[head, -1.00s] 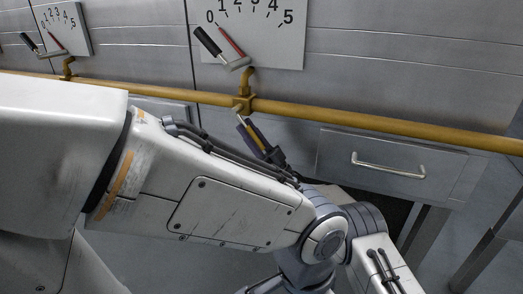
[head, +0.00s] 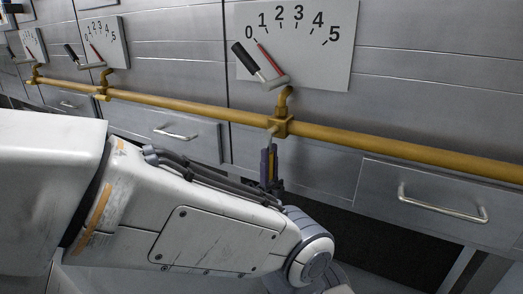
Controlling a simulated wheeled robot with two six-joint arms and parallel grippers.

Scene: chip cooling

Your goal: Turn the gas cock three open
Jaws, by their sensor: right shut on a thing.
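The yellow gas pipe (head: 400,150) runs across the metal front. The nearest brass-coloured gas cock (head: 280,126) sits on it, below a white dial (head: 315,65) marked 0 to 5. My right gripper (head: 270,150) is just below this cock, pointing up. My forearm covers the area below. My left gripper is out of view.
Farther left are another dial (head: 103,42) with its cock (head: 103,90), and a more distant dial (head: 32,42). Drawers with bar handles lie under the pipe, one at right (head: 440,203) and one at left (head: 175,134). The space right of my gripper is clear.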

